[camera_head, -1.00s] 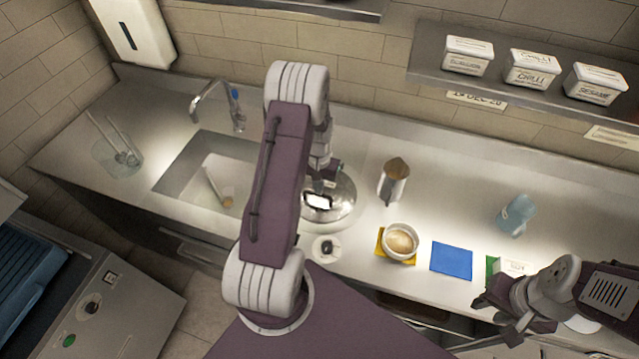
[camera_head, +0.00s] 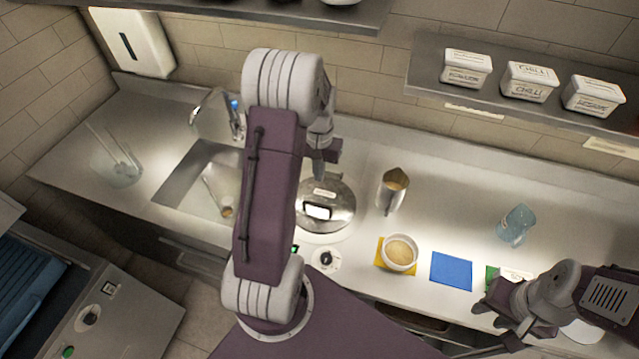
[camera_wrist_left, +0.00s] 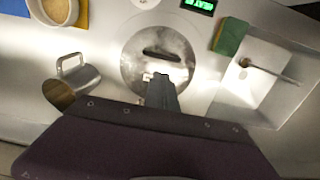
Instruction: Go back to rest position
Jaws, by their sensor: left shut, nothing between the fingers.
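My left gripper (camera_head: 322,172) is shut and empty, above the back of the round metal lid (camera_head: 341,217). The left arm rises upright in the middle of the head view and hides part of the counter and sink. In the left wrist view the closed fingers (camera_wrist_left: 160,92) overlap the near edge of the lid (camera_wrist_left: 133,60), which has a dark handle slot. My right gripper (camera_head: 494,312) is low at the right front, by the counter edge. Its fingers are too unclear to tell open from shut.
A metal pitcher (camera_head: 390,192), a bowl (camera_head: 399,253) on a yellow mat, a blue mat (camera_head: 451,270) and a blue cup (camera_head: 515,225) stand right of the lid. The sink (camera_head: 190,183), faucet and glass container (camera_head: 117,168) are left. A shelf (camera_head: 425,65) overhangs the back right.

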